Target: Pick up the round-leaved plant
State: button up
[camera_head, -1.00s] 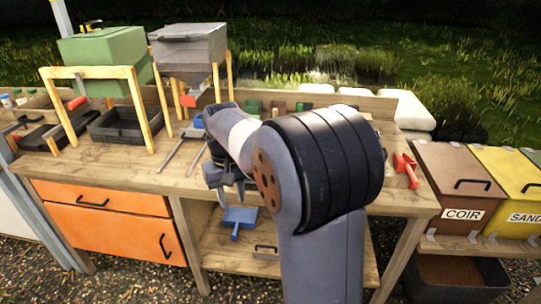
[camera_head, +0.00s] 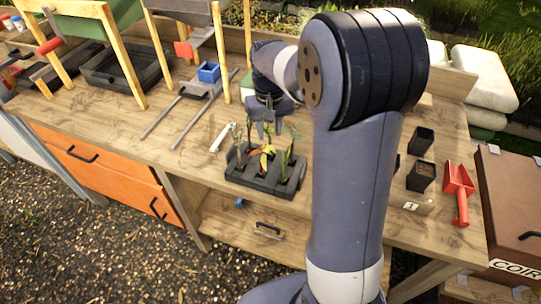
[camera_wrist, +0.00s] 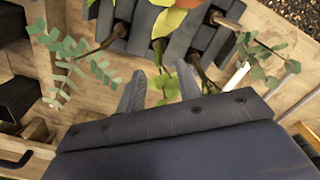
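A dark tray (camera_head: 262,180) with several leafy seedlings stands near the front edge of the bench; its slats (camera_wrist: 188,35) fill the top of the wrist view. A plant with small rounded leaves (camera_wrist: 270,65) is at right there, and one with paired oval leaves (camera_wrist: 65,70) is at left. A bright green plant (camera_wrist: 163,84) shows between my fingers, with orange and yellow leaves (camera_wrist: 172,18) beyond. I cannot tell for sure which is the round-leaved one. My gripper (camera_head: 266,132) hangs just above the tray; in the wrist view its fingers (camera_wrist: 160,72) are apart, holding nothing visible.
Two black pots (camera_head: 421,160) and a red scoop (camera_head: 459,190) are right of my arm. A white tool (camera_head: 221,136) lies beside the tray, with metal rails (camera_head: 176,108) behind it. Bare bench (camera_head: 110,112) lies to the left.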

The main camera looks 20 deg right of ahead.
aim_at(270, 138)
jog(key=f, duration=0.2)
jog(key=s+f+p, duration=0.1)
jog(key=f, duration=0.1)
jog(key=shift+f, duration=0.65)
grip_shut()
